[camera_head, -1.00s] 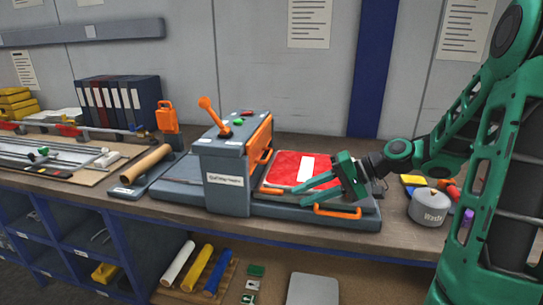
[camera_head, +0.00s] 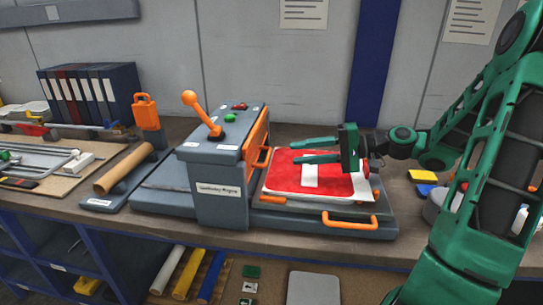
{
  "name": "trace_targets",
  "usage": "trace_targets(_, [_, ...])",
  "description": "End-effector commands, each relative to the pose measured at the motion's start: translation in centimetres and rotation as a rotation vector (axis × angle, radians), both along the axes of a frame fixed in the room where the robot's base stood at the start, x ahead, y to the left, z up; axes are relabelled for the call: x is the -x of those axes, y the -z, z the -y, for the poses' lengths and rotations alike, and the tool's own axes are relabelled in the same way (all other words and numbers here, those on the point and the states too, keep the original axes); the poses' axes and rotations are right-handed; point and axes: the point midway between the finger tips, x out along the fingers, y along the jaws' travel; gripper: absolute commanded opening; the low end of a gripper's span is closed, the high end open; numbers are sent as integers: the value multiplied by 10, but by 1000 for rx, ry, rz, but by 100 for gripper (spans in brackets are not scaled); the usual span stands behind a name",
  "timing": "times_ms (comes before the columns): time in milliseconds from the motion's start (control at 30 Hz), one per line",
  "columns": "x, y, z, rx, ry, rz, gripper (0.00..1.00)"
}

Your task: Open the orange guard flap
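The orange guard flap (camera_head: 257,132) is a panel on the right face of the grey machine housing (camera_head: 222,195). It hangs down along that face, with an orange handle (camera_head: 263,157) at its lower part. My gripper (camera_head: 293,151) is to the right of the flap, above the red sign with a white bar (camera_head: 285,178) on the machine bed. Its two green fingers are apart, empty and point left toward the flap handle. A small gap shows between the fingertips and the handle. My gripper hides part of the sign's far edge.
An orange lever (camera_head: 200,112) and red and green buttons top the housing. A cardboard tube (camera_head: 125,168) lies left; a grey pot (camera_head: 437,205) stands right, partly behind my arm.

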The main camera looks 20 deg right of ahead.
Motion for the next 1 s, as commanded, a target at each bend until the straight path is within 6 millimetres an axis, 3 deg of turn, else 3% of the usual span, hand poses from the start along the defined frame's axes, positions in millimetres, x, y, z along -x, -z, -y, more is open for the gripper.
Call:
trace_targets(200, [-20, 8, -39, -1, -10, 0, 28])
trace_targets(400, [-33, 14, -62, 0, -9, 0, 28])
trace_targets(867, [-39, 17, -73, 1, -7, 0, 28])
trace_targets(1000, [-39, 17, -73, 1, -7, 0, 0])
